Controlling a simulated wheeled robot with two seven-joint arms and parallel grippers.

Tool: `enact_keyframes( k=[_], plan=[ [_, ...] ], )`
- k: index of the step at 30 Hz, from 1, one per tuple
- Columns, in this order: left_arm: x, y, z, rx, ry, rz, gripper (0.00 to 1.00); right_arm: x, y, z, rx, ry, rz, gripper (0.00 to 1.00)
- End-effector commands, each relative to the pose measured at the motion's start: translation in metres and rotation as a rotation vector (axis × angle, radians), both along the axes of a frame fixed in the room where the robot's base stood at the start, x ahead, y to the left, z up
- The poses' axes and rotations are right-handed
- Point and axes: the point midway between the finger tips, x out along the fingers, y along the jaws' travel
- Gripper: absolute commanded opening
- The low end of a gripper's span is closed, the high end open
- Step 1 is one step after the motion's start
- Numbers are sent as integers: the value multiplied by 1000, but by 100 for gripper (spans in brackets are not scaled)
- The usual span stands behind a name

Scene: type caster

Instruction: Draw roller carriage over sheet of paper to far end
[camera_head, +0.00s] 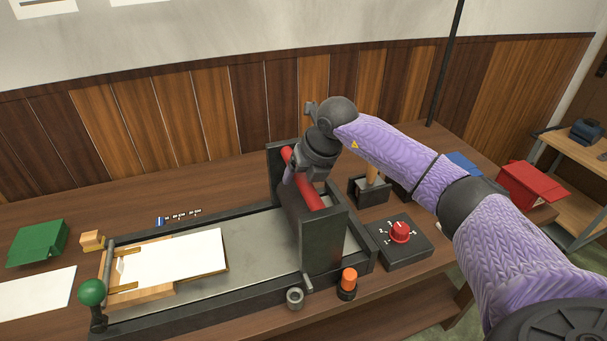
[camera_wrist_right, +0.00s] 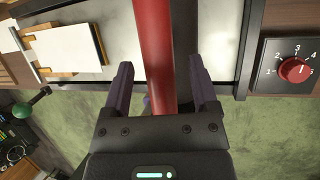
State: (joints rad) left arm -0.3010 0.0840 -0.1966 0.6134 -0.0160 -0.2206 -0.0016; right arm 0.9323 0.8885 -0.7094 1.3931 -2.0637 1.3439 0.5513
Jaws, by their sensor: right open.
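The roller carriage (camera_head: 322,240) is a dark frame standing across the right part of the press bed, with a red bar (camera_head: 306,185) along its top. The sheet of paper (camera_head: 175,255) lies flat on a wooden block at the left of the bed; it also shows at upper left in the right wrist view (camera_wrist_right: 62,47). My right gripper (camera_head: 292,174) is at the far half of the red bar. In the wrist view, its open fingers (camera_wrist_right: 160,72) stand on either side of the red bar (camera_wrist_right: 153,45), with gaps visible. My left gripper is out of view.
A grey press bed (camera_head: 250,251) runs between dark rails. A green ball knob (camera_head: 92,292) stands at its left end. A dial box (camera_head: 399,240) and an orange-topped part (camera_head: 348,281) sit near the carriage. A green tray (camera_head: 38,243) is far left.

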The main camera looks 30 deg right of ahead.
Motion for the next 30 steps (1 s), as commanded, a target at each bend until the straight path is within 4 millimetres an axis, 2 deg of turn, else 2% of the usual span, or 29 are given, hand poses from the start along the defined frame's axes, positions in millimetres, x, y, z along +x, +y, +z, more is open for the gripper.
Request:
enact_keyframes(
  k=[2,12,13,30],
  plan=[
    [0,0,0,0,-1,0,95,0,0,0,0,0,0,76],
    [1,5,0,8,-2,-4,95,0,0,1,0,0,0,4],
    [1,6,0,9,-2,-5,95,0,0,1,0,0,0,0],
    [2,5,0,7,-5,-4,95,0,0,1,0,-1,-1,0]
  ],
)
